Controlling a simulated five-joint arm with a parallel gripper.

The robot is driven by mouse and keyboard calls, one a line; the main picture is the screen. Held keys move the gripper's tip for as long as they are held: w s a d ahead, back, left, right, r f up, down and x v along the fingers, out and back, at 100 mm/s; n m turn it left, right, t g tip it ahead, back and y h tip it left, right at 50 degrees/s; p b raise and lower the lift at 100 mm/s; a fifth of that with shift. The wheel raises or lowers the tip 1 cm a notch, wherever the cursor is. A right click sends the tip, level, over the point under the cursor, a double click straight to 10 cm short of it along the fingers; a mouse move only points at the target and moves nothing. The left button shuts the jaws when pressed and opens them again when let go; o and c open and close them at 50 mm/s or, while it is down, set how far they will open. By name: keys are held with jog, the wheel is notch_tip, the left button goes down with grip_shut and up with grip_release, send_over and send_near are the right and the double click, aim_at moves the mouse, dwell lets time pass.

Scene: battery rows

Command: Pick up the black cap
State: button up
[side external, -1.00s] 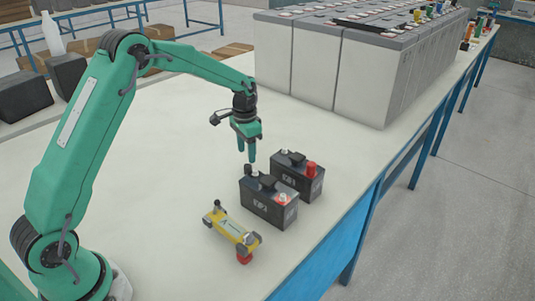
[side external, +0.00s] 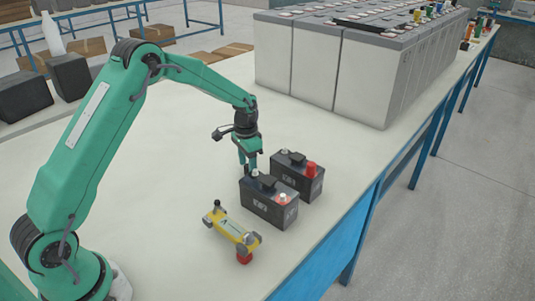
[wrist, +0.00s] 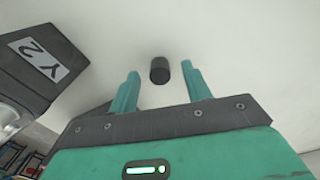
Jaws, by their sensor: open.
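The black cap (wrist: 159,70) is a short dark cylinder in the wrist view, against the white tabletop. My gripper (wrist: 159,68) is open, with one green finger on each side of the cap. A gap shows on both sides, smaller toward the right finger. In the side view my gripper (side external: 249,168) points down just behind the left end of the near dark battery (side external: 268,204). There I cannot clearly make out the cap, which the fingers seem to hide. The battery also shows at the left of the wrist view (wrist: 35,58).
A second dark battery (side external: 298,176) with a red cap (side external: 310,169) stands behind the near one. A yellow tool (side external: 231,230) lies in front. Large grey batteries (side external: 379,75) fill the back of the table. The tabletop to the left is clear.

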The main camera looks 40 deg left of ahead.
aim_at(247, 165)
jog(key=c, duration=1)
jog(key=shift+r, duration=0.15)
jog(key=shift+c, duration=0.2)
notch_tip(247, 165, up, 10)
dwell(0.4)
jog(key=w+d+r, duration=0.6)
jog(key=d, duration=0.3)
jog(key=shift+d+r, duration=0.2)
jog(key=shift+r, duration=0.15)
